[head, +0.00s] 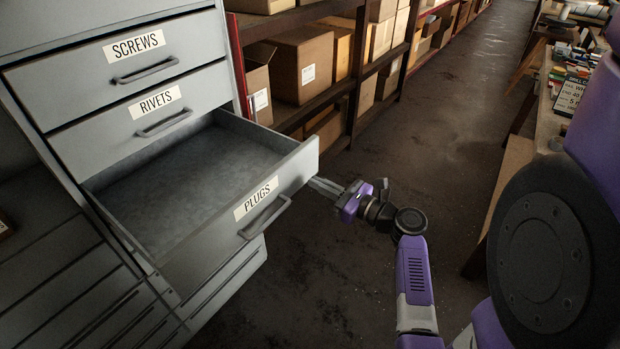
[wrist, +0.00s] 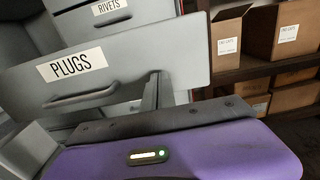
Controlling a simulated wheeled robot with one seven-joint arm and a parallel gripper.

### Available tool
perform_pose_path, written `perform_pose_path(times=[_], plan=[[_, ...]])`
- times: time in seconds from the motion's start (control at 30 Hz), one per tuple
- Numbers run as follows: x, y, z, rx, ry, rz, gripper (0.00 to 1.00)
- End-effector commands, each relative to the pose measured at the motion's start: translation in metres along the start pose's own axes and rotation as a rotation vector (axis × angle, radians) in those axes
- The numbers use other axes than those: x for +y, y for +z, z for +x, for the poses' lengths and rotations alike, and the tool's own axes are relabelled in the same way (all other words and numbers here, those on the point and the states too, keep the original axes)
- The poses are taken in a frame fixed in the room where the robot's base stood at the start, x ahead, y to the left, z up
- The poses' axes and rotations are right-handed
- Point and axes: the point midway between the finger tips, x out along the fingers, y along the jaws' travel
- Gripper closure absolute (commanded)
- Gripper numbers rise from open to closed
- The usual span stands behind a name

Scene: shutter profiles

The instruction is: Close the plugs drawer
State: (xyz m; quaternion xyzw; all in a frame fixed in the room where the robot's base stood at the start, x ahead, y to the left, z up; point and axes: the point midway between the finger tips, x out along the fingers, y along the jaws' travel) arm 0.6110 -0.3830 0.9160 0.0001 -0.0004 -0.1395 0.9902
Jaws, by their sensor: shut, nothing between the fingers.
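The plugs drawer (head: 200,190) is pulled out of the grey cabinet and looks empty inside. Its front carries a PLUGS label (head: 256,198) and a bar handle (head: 265,217). In the wrist view the drawer front (wrist: 150,65) fills the middle left, with its handle (wrist: 80,98) at lower left. My gripper (head: 318,185) is shut and empty, at the right end of the drawer front. Its fingers (wrist: 157,85) point at the front, right of the handle, in the wrist view. I cannot tell whether they touch it.
The screws drawer (head: 143,65) and rivets drawer (head: 160,115) above are shut. A shelf with cardboard boxes (head: 303,65) stands behind, right of the cabinet. A cluttered workbench (head: 548,110) is at the far right. The floor (head: 430,160) between is clear.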

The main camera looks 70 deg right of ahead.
Motion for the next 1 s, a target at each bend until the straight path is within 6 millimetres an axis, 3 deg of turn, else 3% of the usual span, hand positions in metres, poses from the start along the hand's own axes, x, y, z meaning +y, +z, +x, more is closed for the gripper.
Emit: perform_pose_path(times=[0.1,0.3,0.77,0.87,1.0], plan=[[0.0,0.001,0.016,0.001,0.0,-0.001,1.0],[0.0,0.0,0.029,0.001,0.0,0.0,1.0],[0.0,0.0,0.033,0.001,0.001,0.0,1.0],[0.0,0.001,0.041,0.0,0.001,-0.001,1.0],[0.002,0.001,0.066,-0.001,0.006,-0.002,1.0]])
